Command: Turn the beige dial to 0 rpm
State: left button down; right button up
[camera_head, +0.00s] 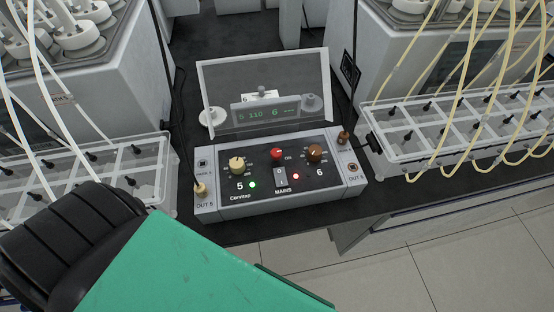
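The beige dial (237,165) sits on the left part of the black front panel of a grey control box (330,190), above the number 5. A green light (252,185) glows to its lower right. I cannot read the dial's pointer or its scale at this size. Neither of my grippers' fingertips shows in this view.
A clear raised cover (263,70) stands behind the panel, near a green-lit display (265,113). Clear trays stand left (150,150) and right (385,165) of the box, the right one with yellowish tubes. A green and black body fills the lower left, close before the box.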

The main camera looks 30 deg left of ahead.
aim_at(237, 164)
jog(key=k+j+u, duration=0.1)
jog(key=u, duration=0.3)
jog(key=j+u, duration=0.35)
jog(key=k+j+z, duration=0.1)
jog(key=k, duration=0.1)
